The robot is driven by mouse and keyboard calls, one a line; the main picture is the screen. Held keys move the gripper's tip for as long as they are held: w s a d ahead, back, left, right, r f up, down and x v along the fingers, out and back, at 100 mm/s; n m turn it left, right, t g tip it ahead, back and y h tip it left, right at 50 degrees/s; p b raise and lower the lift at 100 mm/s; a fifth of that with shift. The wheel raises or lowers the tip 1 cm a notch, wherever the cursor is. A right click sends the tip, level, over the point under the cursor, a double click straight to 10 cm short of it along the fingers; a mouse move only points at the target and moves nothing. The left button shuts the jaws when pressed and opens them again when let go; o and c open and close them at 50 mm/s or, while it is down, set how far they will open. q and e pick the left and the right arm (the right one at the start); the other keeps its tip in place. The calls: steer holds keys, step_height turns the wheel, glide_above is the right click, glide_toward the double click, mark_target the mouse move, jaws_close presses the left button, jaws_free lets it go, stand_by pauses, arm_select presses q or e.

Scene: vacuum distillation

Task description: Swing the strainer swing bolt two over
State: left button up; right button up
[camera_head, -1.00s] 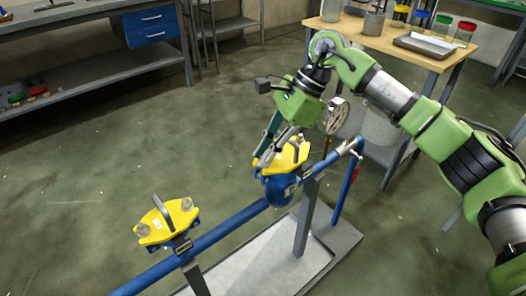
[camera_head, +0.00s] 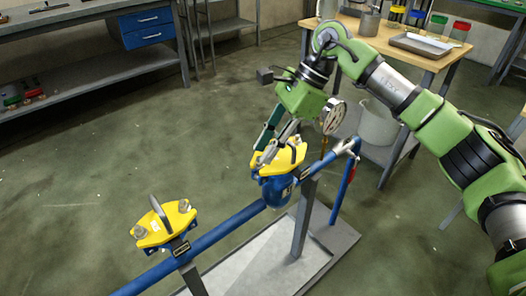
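Two blue strainers with yellow covers sit on a blue pipe (camera_head: 229,229). The nearer strainer's cover (camera_head: 163,229) has a dark upright handle and a swing bolt knob at each end, one at its right end (camera_head: 184,206) and one at its left end (camera_head: 139,232). The farther strainer (camera_head: 279,187) has a yellow cover (camera_head: 288,158) partly hidden by my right gripper. My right gripper (camera_head: 260,157) points down at the left end of that cover. Its fingertips overlap the cover in the picture, and the bolt there is hidden. Whether the fingers hold anything is unclear. My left gripper is out of view.
A pressure gauge (camera_head: 332,116) stands close right of my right gripper. A blue post with a red handle (camera_head: 350,176) rises beyond the pipe. A wooden table (camera_head: 388,42) with a tray and jars stands behind. Floor left of the pipe is clear.

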steer(key=v, duration=1)
